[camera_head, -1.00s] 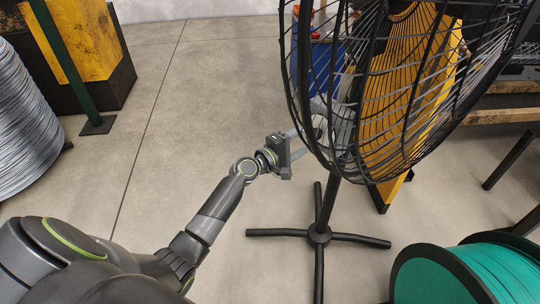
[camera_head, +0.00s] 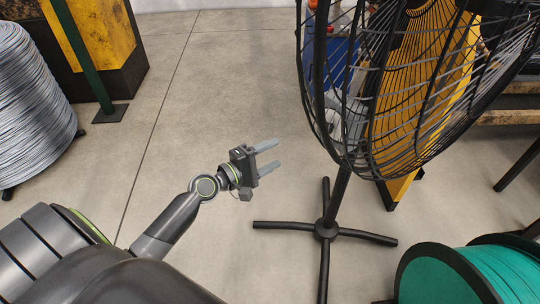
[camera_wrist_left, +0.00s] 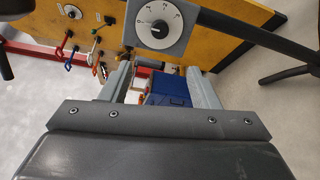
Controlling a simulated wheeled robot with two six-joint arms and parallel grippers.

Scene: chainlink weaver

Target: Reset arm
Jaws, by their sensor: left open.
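My left gripper (camera_head: 268,157) is open and empty in the head view, with its two grey fingers apart over the concrete floor. It is to the left of the black fan (camera_head: 385,95) and clear of its cage. In the left wrist view the two fingers (camera_wrist_left: 163,82) stand apart, with a blue box (camera_wrist_left: 168,90) showing beyond and between them. My right gripper is in neither view.
The fan's black base legs (camera_head: 326,230) spread on the floor. A green spool (camera_head: 470,272) stands at the lower right. A grey wire coil (camera_head: 32,105) and a yellow-black machine (camera_head: 105,45) stand at the left. The floor (camera_head: 205,90) between them is open.

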